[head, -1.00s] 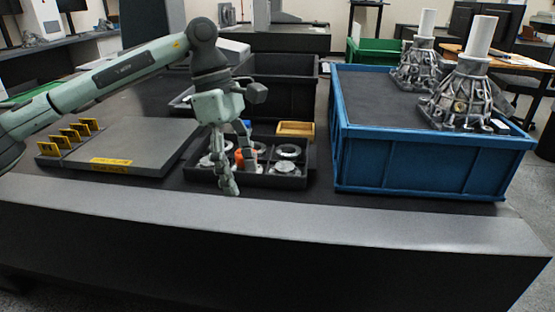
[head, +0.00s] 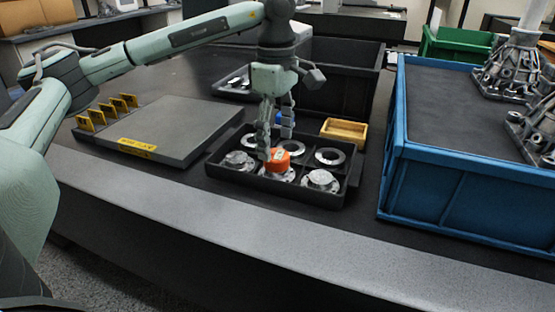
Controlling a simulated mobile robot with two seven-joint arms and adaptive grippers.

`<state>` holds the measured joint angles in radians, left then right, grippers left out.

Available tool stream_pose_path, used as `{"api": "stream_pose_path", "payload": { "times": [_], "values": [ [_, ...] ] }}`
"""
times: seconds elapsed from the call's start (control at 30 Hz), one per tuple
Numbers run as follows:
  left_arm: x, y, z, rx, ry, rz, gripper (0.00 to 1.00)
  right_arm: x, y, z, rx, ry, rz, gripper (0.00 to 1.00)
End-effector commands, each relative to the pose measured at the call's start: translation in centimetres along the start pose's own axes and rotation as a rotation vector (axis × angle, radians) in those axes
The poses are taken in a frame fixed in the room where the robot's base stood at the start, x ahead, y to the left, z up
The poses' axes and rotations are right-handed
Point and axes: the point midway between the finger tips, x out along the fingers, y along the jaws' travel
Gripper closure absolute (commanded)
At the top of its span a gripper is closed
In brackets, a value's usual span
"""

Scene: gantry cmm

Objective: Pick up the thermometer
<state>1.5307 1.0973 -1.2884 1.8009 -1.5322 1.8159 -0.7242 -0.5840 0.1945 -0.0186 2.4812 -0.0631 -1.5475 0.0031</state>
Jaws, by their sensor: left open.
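A small orange object with a pale patch on top, which looks like the thermometer (head: 280,161), sits among metal flanged parts in the black divided tray (head: 300,192). My left gripper (head: 275,147) points down right above it, with fingers open. The nearer finger reaches down beside the orange object's left side; the other finger, with a blue part, is behind. Whether a finger touches it I cannot tell. The fingers hide some of its back and left side. My right gripper is not in view.
A grey plate (head: 165,125) with several yellow markers lies left of the tray. A small yellow bin (head: 344,131) and a black crate (head: 345,75) stand behind the tray. A blue crate (head: 470,195) is close on the right.

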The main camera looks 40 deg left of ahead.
Motion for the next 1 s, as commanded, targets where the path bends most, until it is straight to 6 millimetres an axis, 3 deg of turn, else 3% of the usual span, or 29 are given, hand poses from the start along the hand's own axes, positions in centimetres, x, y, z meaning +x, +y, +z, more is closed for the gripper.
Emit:
{"api": "stream_pose_path", "payload": {
  "times": [0.2,0.47,0.9,1.0],
  "values": [
    [2.5,-0.1,0.1,0.0,-0.001,0.0,0.3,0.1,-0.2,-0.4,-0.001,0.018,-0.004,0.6],
    [2.6,-0.1,0.1,0.0,-0.001,0.0,0.31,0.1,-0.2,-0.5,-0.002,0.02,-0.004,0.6],
    [2.6,-0.1,0.1,0.0,-0.001,0.0,0.85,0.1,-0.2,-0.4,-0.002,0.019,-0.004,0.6],
    [2.6,0.0,0.1,0.0,-0.001,0.001,0.9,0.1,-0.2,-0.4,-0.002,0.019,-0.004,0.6]
  ]
}}
